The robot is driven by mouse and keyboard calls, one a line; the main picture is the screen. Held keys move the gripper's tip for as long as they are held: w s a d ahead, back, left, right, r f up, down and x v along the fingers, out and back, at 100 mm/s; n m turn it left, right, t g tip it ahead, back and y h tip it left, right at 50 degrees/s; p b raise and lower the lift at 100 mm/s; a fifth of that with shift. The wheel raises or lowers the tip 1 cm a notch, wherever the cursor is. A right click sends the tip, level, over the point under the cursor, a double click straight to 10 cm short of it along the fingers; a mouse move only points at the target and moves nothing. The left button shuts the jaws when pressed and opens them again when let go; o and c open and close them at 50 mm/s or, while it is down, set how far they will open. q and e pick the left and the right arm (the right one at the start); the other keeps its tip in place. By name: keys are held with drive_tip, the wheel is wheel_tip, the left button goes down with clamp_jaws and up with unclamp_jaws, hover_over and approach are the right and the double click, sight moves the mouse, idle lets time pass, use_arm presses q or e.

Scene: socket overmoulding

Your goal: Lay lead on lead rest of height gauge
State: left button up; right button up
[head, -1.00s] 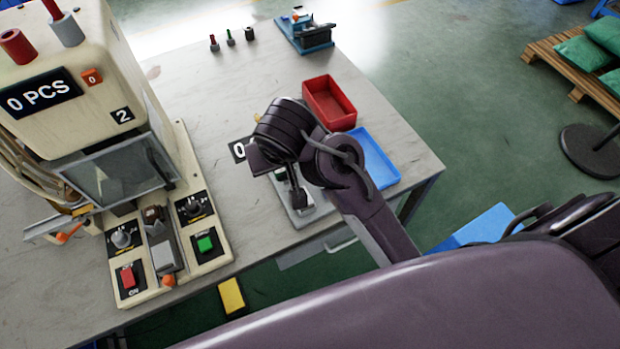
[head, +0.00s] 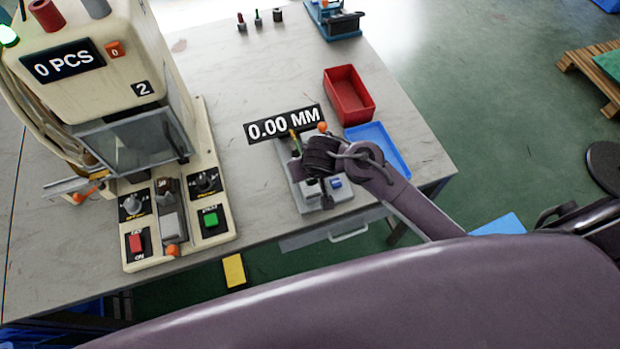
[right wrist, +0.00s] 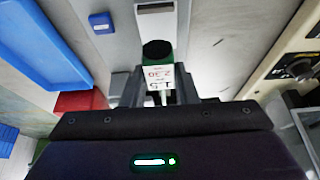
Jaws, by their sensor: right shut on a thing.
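The height gauge stands near the table's right edge, its grey base (head: 304,199) under a sign (head: 285,125) reading 0.00 MM. My right gripper (head: 326,198) is over the base in the head view and hides much of it. In the right wrist view the gripper (right wrist: 165,97) is shut on what seems to be the lead, with a dark round end (right wrist: 157,50) and green below it. A white label with numbers shows between the fingers. I cannot tell whether the lead touches the lead rest, which I cannot make out. My left gripper is not in view.
A red bin (head: 348,94) and a blue tray (head: 388,153) lie right of the gauge. A cream press machine (head: 128,250) with buttons stands on the left. Several small plugs and a blue device (head: 338,22) are at the back. The table middle is clear.

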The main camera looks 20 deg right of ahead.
wheel_tip(320, 180, down, 4)
drive_tip(key=shift+f, duration=0.1)
drive_tip(key=shift+b, duration=0.3)
drive_tip(key=shift+f, duration=0.15)
drive_tip(key=o, duration=1)
